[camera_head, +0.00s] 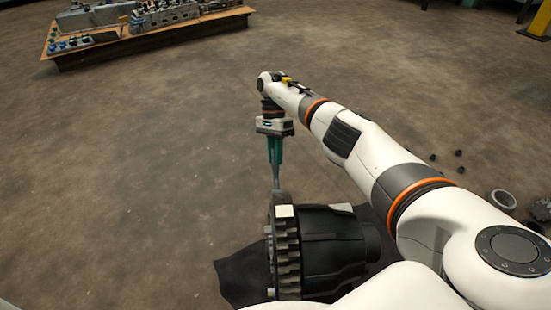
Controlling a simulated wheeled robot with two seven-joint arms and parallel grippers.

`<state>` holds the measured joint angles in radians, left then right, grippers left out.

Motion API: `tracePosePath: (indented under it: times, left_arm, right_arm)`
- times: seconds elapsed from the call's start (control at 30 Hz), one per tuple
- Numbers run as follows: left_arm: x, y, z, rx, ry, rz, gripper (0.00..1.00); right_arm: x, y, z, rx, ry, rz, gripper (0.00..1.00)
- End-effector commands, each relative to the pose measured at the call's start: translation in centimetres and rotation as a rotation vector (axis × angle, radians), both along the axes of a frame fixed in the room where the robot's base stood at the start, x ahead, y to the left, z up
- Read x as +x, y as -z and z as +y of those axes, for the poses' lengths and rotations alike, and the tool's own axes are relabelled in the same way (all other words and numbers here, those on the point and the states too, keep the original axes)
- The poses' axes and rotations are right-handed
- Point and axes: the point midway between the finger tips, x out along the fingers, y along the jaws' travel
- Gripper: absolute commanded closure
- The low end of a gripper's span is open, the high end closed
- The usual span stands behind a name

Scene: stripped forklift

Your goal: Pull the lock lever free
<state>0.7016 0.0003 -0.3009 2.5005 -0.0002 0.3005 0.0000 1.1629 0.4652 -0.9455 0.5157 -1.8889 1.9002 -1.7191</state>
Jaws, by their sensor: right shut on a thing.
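My right gripper (275,172) points down from the end of the white arm, above the top of a black machine part with a toothed wheel (285,250). Its teal fingers are close together, shut on a thin grey piece, which looks like the lock lever (276,186). The lever stands roughly upright at the upper left edge of the black part. Its lower end is too small to tell whether it touches the part. My left gripper is not in view.
The black part rests on a dark cloth or mat (240,277). A wooden pallet or low table (150,45) loaded with machine parts stands at the back left. A metal ring (503,199) and several small dark pieces lie at the right. The floor at left is clear.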

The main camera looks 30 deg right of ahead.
Motion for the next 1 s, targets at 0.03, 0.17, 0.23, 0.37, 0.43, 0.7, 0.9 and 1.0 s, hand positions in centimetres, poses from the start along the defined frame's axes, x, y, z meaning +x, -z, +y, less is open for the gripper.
tracePosePath:
  times: [0.03, 0.17, 0.23, 0.37, 0.43, 0.7, 0.9, 1.0]
  left_arm:
    - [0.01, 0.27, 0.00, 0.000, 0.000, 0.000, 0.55]
    - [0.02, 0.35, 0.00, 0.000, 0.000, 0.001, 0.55]
    - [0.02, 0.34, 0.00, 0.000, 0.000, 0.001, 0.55]
    - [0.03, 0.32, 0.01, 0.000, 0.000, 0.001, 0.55]
    - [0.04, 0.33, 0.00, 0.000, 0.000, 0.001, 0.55]
    - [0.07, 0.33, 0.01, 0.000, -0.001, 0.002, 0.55]
    - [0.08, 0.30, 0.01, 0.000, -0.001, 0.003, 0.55]
    - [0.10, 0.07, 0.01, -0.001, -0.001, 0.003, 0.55]
  right_arm:
    - [0.13, 0.13, -0.13, -0.001, 0.003, -0.001, 1.00]
    - [0.18, 0.10, -0.16, 0.001, 0.003, 0.001, 1.00]
    - [0.19, 0.09, -0.19, 0.001, 0.003, 0.001, 1.00]
    - [0.21, 0.08, -0.21, 0.001, 0.003, -0.001, 1.00]
    - [0.22, 0.08, -0.22, 0.001, 0.004, -0.002, 1.00]
    - [0.18, 0.08, -0.18, 0.002, 0.003, 0.000, 0.59]
    - [0.15, 0.05, -0.12, 0.003, 0.003, 0.002, 0.59]
    - [0.15, -0.24, -0.11, 0.003, 0.002, 0.002, 0.59]
